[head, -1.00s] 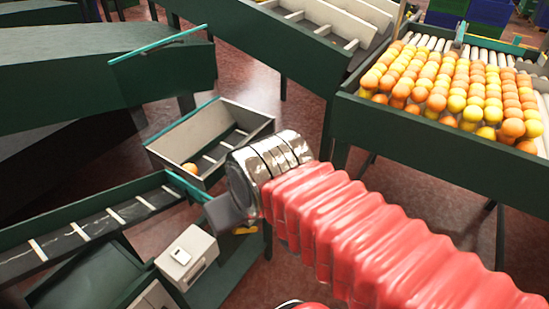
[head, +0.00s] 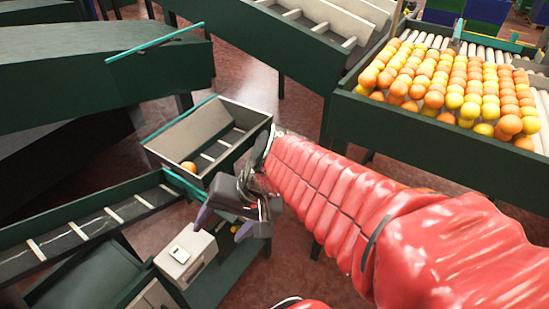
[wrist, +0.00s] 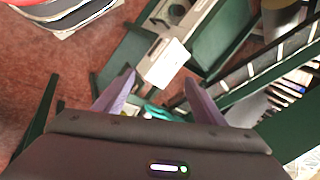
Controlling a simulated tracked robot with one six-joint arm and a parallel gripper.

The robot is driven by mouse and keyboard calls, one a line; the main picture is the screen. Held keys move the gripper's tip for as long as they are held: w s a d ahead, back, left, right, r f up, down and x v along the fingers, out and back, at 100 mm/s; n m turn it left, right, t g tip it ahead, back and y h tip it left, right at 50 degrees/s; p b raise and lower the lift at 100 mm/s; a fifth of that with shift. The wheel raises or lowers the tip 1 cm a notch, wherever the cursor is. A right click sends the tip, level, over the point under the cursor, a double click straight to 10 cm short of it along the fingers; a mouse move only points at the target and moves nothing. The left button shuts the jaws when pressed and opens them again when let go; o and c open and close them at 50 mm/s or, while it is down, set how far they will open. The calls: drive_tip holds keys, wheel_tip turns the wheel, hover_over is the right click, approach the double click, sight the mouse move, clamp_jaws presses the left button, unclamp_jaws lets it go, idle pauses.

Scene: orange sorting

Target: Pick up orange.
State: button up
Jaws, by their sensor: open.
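A single orange (head: 189,167) lies at the near left corner of a slatted green-and-white bin (head: 232,110) in the head view. Many more oranges (head: 460,85), in orange and yellow tones, fill the large tray at the right. No orange shows in the wrist view.
A white control box (head: 187,255) stands close below my gripper; it also shows in the wrist view (wrist: 163,64). A dark slatted conveyor (head: 85,235) runs at the left. The green wall of the large tray (head: 430,150) stands to the right of my arm.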

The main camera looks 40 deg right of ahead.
drive_tip(key=w+d+f+m+t+y, duration=0.1)
drive_tip(key=w+d+f+m+t, duration=0.15)
drive_tip(key=w+d+m, duration=0.45)
drive_tip(key=w+d+f+m+t+y, duration=0.1)
drive_tip(key=w+d+f+m+t, duration=0.1)
drive_tip(key=w+d+m+t, duration=0.45)
drive_tip(key=s+d+f+m+h, duration=0.2)
drive_tip(key=d+f+m+h, duration=0.1)
drive_tip(key=d+m, duration=0.4)
drive_tip(key=s+d+f+m+h, duration=0.2)
drive_tip(key=d+f+m+h, duration=0.1)
drive_tip(key=d+m, duration=0.4)
drive_tip(key=d+h, duration=0.1)
drive_tip(key=d, duration=0.2)
drive_tip(key=shift+d+t, duration=0.2)
drive_tip(key=shift+t, duration=0.2)
